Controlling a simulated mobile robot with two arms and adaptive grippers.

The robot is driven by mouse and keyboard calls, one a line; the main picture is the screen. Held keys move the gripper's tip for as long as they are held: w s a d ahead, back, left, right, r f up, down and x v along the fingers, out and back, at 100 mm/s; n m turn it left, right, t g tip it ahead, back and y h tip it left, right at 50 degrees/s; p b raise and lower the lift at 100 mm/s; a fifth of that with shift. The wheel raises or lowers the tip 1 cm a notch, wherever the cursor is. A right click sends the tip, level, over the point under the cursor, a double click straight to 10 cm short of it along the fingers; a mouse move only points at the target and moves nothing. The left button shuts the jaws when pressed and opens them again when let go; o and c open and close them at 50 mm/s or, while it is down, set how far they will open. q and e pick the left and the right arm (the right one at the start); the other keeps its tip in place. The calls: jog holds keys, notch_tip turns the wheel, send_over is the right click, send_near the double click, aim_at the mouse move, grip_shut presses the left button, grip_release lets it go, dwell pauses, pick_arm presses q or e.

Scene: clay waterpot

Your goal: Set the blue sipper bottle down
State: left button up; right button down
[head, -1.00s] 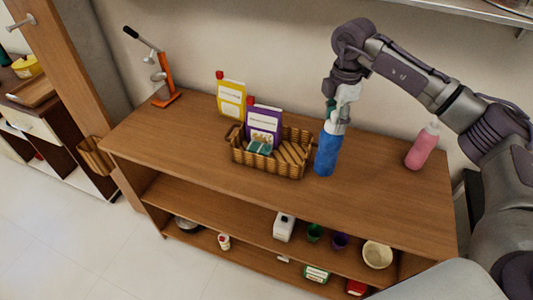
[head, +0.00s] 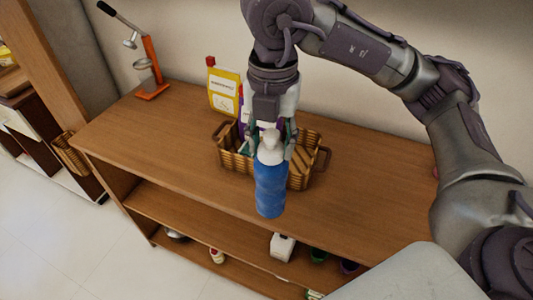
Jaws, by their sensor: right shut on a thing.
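The blue sipper bottle (head: 270,188) has a white top and stands upright in the grip of my right gripper (head: 271,138). The fingers are shut around its upper part from above. In the head view the bottle is in front of the wicker basket, with its base near the front edge of the wooden table top (head: 205,190). I cannot tell whether the base touches the wood or hangs above it. My left gripper is not in view.
The wicker basket (head: 233,162) is just behind the bottle. A yellow package (head: 224,92) and an orange lever press (head: 152,68) stand further back left. The table top is clear left and right of the bottle. My right arm hides most of the pink bottle.

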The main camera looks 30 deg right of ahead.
jog(key=shift+d, duration=0.1)
jog(key=w+d+p, duration=0.5)
jog(key=w+d, duration=0.8)
jog(key=d, duration=0.1)
notch_tip(320, 180, down, 7)
jog(key=p, duration=0.2)
jog(key=shift+d+f, duration=0.2)
jog(key=shift+d, duration=0.1)
jog(key=c, duration=0.5)
grip_release()
